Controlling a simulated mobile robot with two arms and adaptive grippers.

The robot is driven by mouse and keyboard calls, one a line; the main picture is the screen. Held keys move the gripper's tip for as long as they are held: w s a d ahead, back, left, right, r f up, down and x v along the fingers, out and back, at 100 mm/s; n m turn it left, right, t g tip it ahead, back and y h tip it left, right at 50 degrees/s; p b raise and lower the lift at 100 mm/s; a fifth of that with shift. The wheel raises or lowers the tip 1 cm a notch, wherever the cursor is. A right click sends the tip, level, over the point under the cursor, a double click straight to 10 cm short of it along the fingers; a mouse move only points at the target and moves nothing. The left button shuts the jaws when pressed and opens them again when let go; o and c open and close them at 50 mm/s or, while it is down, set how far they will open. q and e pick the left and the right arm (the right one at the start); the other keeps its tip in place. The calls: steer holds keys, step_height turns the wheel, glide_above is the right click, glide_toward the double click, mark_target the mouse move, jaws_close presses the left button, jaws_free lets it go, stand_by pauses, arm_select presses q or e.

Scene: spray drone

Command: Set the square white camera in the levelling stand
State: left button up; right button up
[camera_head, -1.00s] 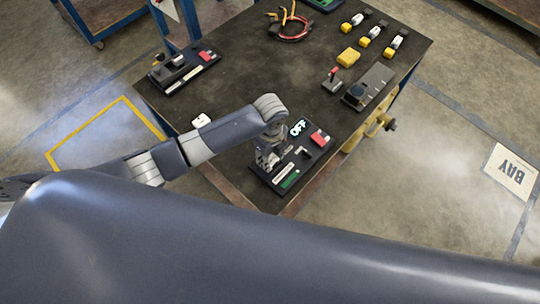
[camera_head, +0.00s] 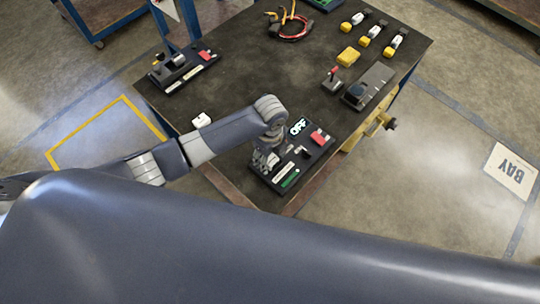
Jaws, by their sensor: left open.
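A small white block with dark marks, which looks like the square white camera (camera_head: 201,120), lies on the dark table top near its left edge, just behind my left forearm. My left gripper (camera_head: 266,163) points down over the left part of a black board (camera_head: 292,150) at the table's near corner. It is open, and its fingertips are small and partly lost among the board's parts. A second black board (camera_head: 186,72) at the back left carries a dark upright fixture. I cannot tell which fixture is the levelling stand. My right gripper is out of view.
The table (camera_head: 255,65) has a clear middle. A yellow block (camera_head: 349,56), several yellow-and-white items, a joystick box (camera_head: 333,80) and a grey device (camera_head: 370,86) stand on the right.

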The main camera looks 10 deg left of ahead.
mark_target(270, 159)
arm_select(q)
step_height(270, 159, up, 12)
stand_by(0.4)
steer(key=shift+f, duration=0.1)
stand_by(0.3)
